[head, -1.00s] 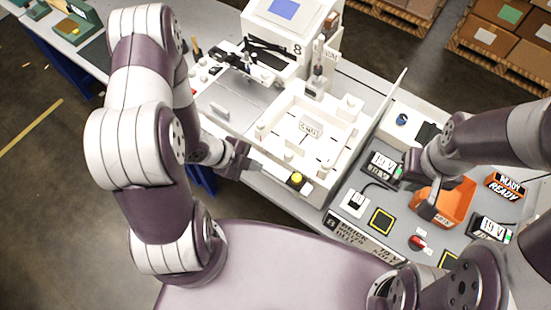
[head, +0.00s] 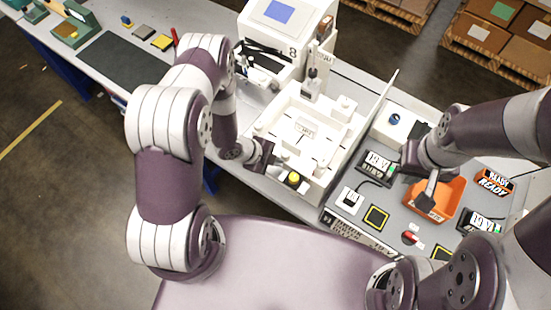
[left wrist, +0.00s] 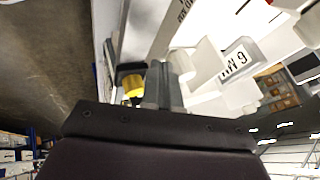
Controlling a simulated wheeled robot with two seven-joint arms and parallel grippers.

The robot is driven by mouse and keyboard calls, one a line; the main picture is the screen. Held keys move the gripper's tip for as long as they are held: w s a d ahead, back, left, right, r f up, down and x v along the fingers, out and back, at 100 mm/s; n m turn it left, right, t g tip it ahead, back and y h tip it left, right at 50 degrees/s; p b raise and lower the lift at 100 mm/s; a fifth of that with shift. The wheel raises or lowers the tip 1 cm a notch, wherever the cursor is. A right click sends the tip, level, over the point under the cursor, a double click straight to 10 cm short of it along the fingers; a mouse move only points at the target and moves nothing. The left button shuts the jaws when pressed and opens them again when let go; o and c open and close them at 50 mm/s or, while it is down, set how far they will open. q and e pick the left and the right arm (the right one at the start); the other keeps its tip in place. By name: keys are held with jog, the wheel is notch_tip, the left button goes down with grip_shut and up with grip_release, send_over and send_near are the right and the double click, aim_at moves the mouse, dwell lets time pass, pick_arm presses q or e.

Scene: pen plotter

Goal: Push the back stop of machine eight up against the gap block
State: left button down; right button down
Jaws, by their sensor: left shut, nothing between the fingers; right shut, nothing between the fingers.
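Machine eight (head: 288,22) is a white box marked 8, with a white walled bed (head: 338,163) in front. A white block with a printed label (head: 305,127) stands in the bed and looks like the gap block. A labelled white block (left wrist: 238,65) shows in the left wrist view, its text upside down. I cannot tell surely which white piece is the back stop. My left gripper (head: 274,158) is shut and empty at the bed's near left edge; its fingertips (left wrist: 160,85) are close to a white piece (left wrist: 182,64), contact unclear. My right gripper (head: 424,200) is shut over the orange bin.
A yellow knob (head: 293,178) sits at the bed's near edge, close to my left gripper. To the right are the orange bin (head: 452,207), black display boxes (head: 375,168) and a yellow-edged pad (head: 376,218).

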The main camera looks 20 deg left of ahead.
aim_at(288, 144)
pick_arm(q)
jog(key=shift+w+d+f, duration=0.1)
jog(key=shift+w, duration=0.15)
jog(key=w+b, duration=0.1)
jog(key=w, duration=0.1)
jog(key=w+d, duration=0.1)
jog(key=w, duration=0.1)
jog(key=w+d+b, duration=0.1)
jog(key=w, duration=0.1)
jog(key=shift+d+b, duration=0.1)
jog(key=shift+b, duration=0.2)
jog(key=shift+w+d, duration=0.15)
jog(key=shift+w, duration=0.2)
jog(key=shift+s, duration=0.15)
